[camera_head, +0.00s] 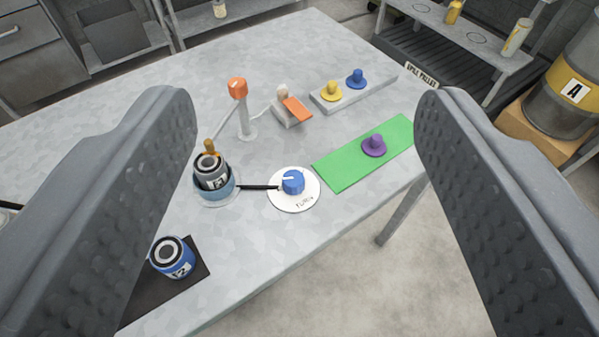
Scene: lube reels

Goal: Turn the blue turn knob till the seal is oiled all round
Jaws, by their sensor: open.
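The blue turn knob (293,182) sits on a round white plate marked TURN (292,203) near the front edge of the metal table. A dark rod joins it to a blue round holder (216,188) on its left. A dark can (211,170) with a light label stands in that holder. A thin brown-tipped applicator (210,147) is at the can's top; I cannot tell whether it touches. The oil on the seal is too small to make out. My gripper (312,130) is open and empty, its two grey fingers framing the table, with the knob lying between them in the picture.
A blue can (172,257) stands on a black mat (190,283). A purple peg (374,146) is on a green mat (345,170). An orange-topped post (238,88), an orange lever (297,109) and a grey block (345,97) with yellow and blue pegs stand behind.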

